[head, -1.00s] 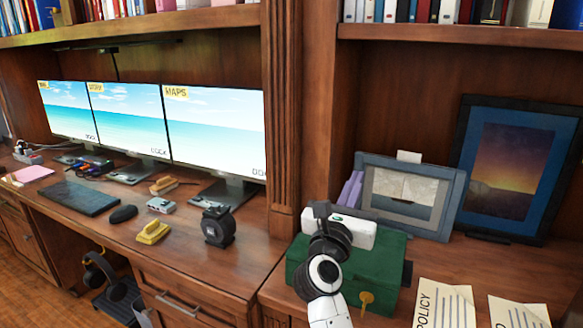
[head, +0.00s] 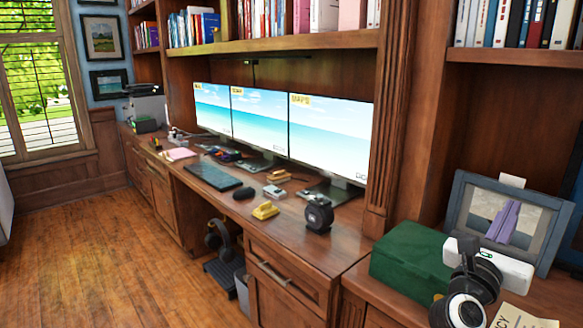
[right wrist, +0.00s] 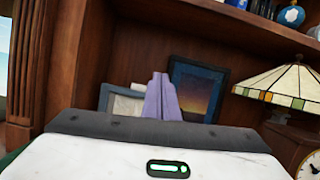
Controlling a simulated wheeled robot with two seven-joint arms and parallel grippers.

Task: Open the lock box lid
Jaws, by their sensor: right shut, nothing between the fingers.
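The green lock box (head: 408,256) stands on the right-hand counter, and its lid looks shut. A gold key (head: 438,297) shows low on its front, partly hidden by my arm. My right gripper (head: 508,212) has a white body and purple fingers that are closed together and empty. In the head view the body overlaps the box's right end, and the fingers appear beyond it, against the grey picture frame. The fingers also show in the right wrist view (right wrist: 162,97), pointing away. I cannot tell whether the gripper touches the box. My left gripper is not in view.
A grey picture frame (head: 470,205) leans at the back of the counter, behind the gripper. A paper (head: 522,317) lies at the lower right. A black tape dispenser-like object (head: 319,215) stands on the desk to the left. Open wooden floor (head: 110,255) lies at the left.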

